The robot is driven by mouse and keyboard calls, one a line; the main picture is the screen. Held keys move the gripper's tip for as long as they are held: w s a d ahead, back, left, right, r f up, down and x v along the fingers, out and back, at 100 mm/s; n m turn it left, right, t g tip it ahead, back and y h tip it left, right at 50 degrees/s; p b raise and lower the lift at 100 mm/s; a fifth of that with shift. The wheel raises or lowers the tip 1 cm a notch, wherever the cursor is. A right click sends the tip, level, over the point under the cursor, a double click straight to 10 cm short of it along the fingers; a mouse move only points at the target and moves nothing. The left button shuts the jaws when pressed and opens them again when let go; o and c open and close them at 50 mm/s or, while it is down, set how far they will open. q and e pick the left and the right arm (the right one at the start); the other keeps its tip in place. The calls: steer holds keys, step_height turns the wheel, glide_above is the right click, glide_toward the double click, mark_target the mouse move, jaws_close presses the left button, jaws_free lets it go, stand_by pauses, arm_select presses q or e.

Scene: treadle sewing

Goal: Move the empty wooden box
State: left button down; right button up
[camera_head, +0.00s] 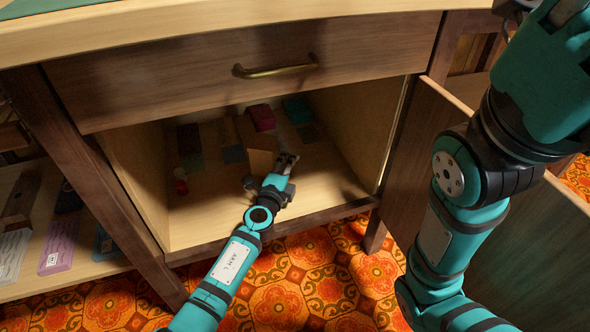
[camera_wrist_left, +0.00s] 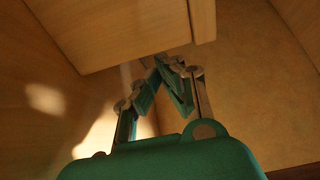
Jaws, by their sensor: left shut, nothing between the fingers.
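A small plain wooden box (camera_head: 260,162) stands inside the open cabinet compartment, near the middle of its floor. My left gripper (camera_head: 288,159) reaches into the compartment and is just right of the box in the head view. Its fingers are shut with nothing between them. In the left wrist view the shut fingertips (camera_wrist_left: 168,66) are close under a pale wooden surface, and I cannot tell if they touch it. The inside of the box cannot be seen. My right arm fills the right side of the head view, but its gripper does not show.
A drawer with a brass handle (camera_head: 275,70) is above the compartment. The cabinet door (camera_head: 480,180) stands open at the right. A small red item (camera_head: 181,181), a magenta item (camera_head: 262,117) and a teal item (camera_head: 297,110) are inside. The compartment's front left floor is clear.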

mark_target(265, 155)
arm_select(q)
steer(key=shift+a+r, duration=0.1)
steer(key=shift+a, duration=0.6)
steer(key=shift+a, duration=1.05)
steer(key=shift+s, duration=0.1)
